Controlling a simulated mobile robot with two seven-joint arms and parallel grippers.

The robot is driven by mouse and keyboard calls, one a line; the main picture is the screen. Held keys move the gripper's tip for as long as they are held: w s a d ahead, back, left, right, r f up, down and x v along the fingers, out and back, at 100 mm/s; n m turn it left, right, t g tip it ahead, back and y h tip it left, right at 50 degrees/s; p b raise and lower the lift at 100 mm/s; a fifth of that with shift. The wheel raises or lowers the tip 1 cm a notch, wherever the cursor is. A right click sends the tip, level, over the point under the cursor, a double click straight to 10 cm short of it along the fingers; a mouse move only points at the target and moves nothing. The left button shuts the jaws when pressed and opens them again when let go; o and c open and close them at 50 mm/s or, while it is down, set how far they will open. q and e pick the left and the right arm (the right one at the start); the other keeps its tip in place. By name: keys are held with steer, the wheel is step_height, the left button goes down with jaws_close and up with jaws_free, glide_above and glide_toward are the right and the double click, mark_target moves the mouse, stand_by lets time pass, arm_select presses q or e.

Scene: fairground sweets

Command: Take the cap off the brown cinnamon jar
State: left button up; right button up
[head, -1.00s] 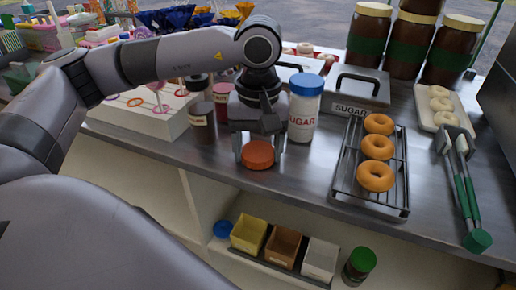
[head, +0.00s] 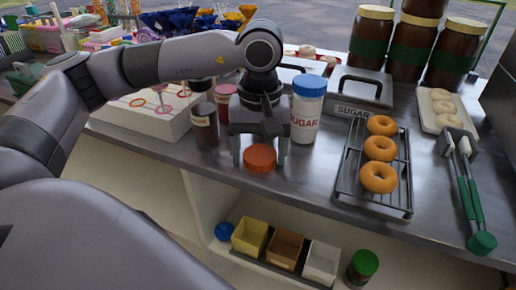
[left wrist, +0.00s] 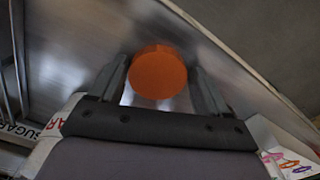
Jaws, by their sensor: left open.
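An orange-brown round cap (head: 260,157) lies flat near the counter's front edge, with no jar visible under it. My left gripper (head: 259,162) is open, pointing down, with one finger on each side of the cap. In the left wrist view the cap (left wrist: 157,74) shows between the spread fingers (left wrist: 158,90), with gaps beside it. A brown jar with a pale label (head: 205,125) stands upright left of the gripper. It looks like the cinnamon jar, but its label is too small to read, and I cannot tell whether its dark top is open.
A sugar jar with a blue lid (head: 305,110) stands close to the gripper's right. A red jar (head: 224,100) is just behind the brown jar. A doughnut rack (head: 345,170) and green tongs (head: 465,190) are to the right. Bare counter (head: 310,175) lies in front of the sugar jar.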

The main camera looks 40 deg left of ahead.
mark_target(261, 156)
arm_select(q)
steer(key=shift+d+r+p, duration=0.2)
steer(key=shift+p, duration=0.25)
step_height(261, 156, up, 12)
steer(key=p, duration=0.1)
steer(key=shift+f, duration=0.1)
